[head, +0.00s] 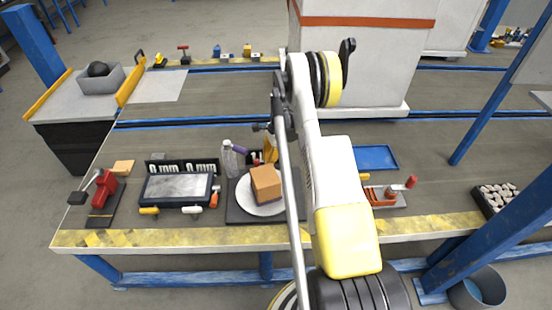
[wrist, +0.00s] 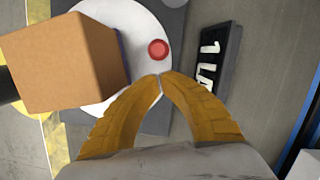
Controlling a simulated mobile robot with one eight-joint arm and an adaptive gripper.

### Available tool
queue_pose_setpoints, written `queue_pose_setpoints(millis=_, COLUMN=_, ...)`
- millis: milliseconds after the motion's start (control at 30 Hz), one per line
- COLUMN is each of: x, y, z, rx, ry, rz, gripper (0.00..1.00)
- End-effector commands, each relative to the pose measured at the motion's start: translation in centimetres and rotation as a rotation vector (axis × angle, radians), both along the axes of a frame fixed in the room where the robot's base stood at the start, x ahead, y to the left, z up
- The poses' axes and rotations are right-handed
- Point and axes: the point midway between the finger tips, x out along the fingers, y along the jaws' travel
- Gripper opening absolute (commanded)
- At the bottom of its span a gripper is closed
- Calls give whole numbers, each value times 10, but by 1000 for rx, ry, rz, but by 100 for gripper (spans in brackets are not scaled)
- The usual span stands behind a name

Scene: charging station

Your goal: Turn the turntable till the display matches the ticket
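The turntable is a white disc (head: 246,201) on a dark plate, left of my arm; it also shows in the wrist view (wrist: 104,109). An orange-brown box (head: 266,183) sits on it, large at the left of the wrist view (wrist: 65,62). A red round knob (wrist: 158,50) is near the disc's edge. My gripper (wrist: 161,75) has its ochre fingertips together just below the knob, apparently holding nothing. A black strip with white characters (head: 183,166) stands behind a grey panel (head: 178,188). A dark block with white figures (wrist: 217,67) is right of the disc. I cannot identify the ticket.
A clear bottle (head: 229,160) stands behind the turntable. A red device (head: 105,188) is at the far left and a red-handled clamp (head: 385,195) to the right. A blue tray (head: 376,158) and a large white cabinet (head: 362,65) are behind. Yellow striping marks the bench's front edge.

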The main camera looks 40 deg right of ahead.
Motion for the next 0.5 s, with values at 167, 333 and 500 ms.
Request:
queue_pose_setpoints(millis=167, x=3, y=8, z=0, rx=0, ry=0, rz=0, gripper=0)
queue_pose_setpoints(millis=333, x=3, y=8, z=1, rx=0, ry=0, rz=0, gripper=0)
queue_pose_setpoints(millis=500, x=3, y=8, z=1, rx=0, ry=0, rz=3, gripper=0)
